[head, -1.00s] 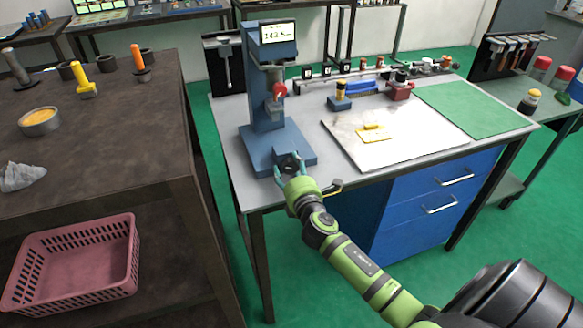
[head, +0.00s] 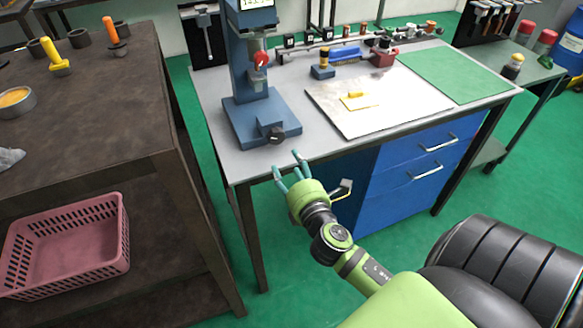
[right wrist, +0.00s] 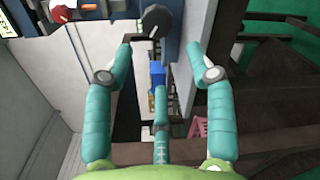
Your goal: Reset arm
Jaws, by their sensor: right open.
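My right gripper (head: 287,172) is open and empty, in front of the workbench's front edge in the head view. Its teal fingers also show spread apart in the right wrist view (right wrist: 160,75). The blue press-like machine (head: 259,110) stands on the bench just beyond the fingers. A dark round knob (head: 276,135) sits on the front of its base and shows past the fingers in the right wrist view (right wrist: 157,20). The fingers are apart from the knob. A red knob (head: 261,59) is higher on the machine. My left gripper is not in view.
The grey workbench (head: 222,149) holds a white board (head: 350,122) with a yellow piece, and a green mat (head: 455,74). A brown table (head: 100,120) stands at left, with a pink basket (head: 65,250) on its lower shelf. Green floor is open between them.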

